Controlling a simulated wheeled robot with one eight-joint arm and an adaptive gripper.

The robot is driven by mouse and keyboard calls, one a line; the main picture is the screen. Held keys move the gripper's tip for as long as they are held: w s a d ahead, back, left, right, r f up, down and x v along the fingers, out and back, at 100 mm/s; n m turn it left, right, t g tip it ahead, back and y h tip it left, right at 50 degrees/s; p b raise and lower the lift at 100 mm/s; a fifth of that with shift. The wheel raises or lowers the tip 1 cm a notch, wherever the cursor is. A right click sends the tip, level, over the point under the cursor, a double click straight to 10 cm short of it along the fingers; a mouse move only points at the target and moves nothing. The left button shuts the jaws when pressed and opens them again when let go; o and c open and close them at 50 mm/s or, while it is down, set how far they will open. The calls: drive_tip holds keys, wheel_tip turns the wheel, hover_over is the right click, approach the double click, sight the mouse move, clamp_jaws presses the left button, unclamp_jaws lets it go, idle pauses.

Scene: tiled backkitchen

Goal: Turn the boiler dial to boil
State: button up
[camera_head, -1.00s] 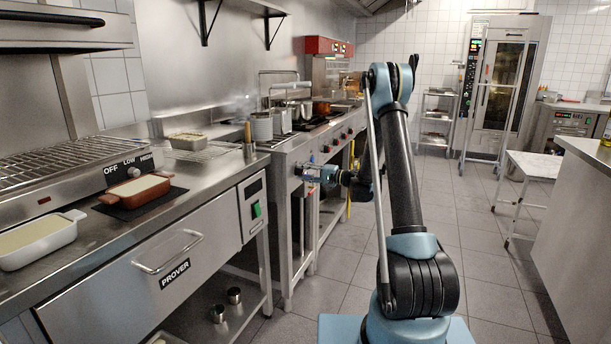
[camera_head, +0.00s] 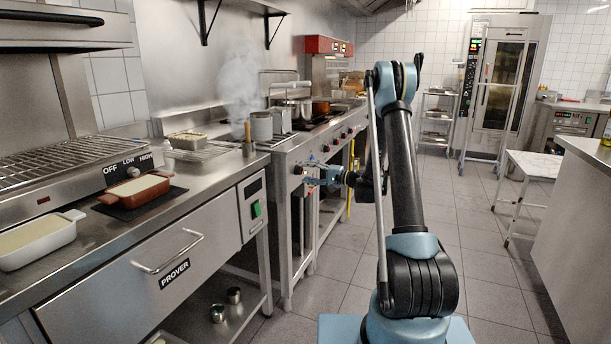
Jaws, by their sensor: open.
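A row of dark and red knobs runs along the front of the steel cooking unit (camera_head: 284,162). A dark round dial (camera_head: 298,169) is at the near left end of this row; its marking is too small to read. My gripper (camera_head: 308,178) is just to the right of this dial, with its fingers toward the panel. It is open and small in view; I cannot tell whether it touches the dial. Pale steam (camera_head: 238,88) rises above the unit's left end, by the steel pot (camera_head: 261,127).
The prover counter (camera_head: 195,230) with its drawer handle fills the left front. A white table (camera_head: 535,165) is at right. The tiled floor between is clear.

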drive_tip(key=v, duration=0.9)
drive_tip(key=shift+d, duration=0.3)
drive_tip(key=s+d+r+n+g+h, duration=0.1)
drive_tip(key=s+r+g+h, duration=0.2)
drive_tip(key=s, duration=0.8)
drive_tip(key=s+d+r+n+h, duration=0.1)
drive_tip(key=s+r+h, duration=0.3)
drive_tip(key=s, duration=0.7)
drive_tip(key=s+d+f+h, duration=0.3)
drive_tip(key=s+d, duration=0.1)
drive_tip(key=s, duration=0.5)
drive_tip(key=s+d+f+n+h, duration=0.1)
drive_tip(key=s+d+f+h, duration=0.2)
drive_tip(key=s, duration=0.6)
drive_tip(key=s+d+f+g+h, duration=0.1)
drive_tip(key=s+d+f+h, duration=0.2)
drive_tip(key=s+d, duration=0.4)
drive_tip(key=shift+s+d+f+n+h, duration=0.25)
drive_tip(key=shift+s+h, duration=0.25)
drive_tip(key=shift+s, duration=0.5)
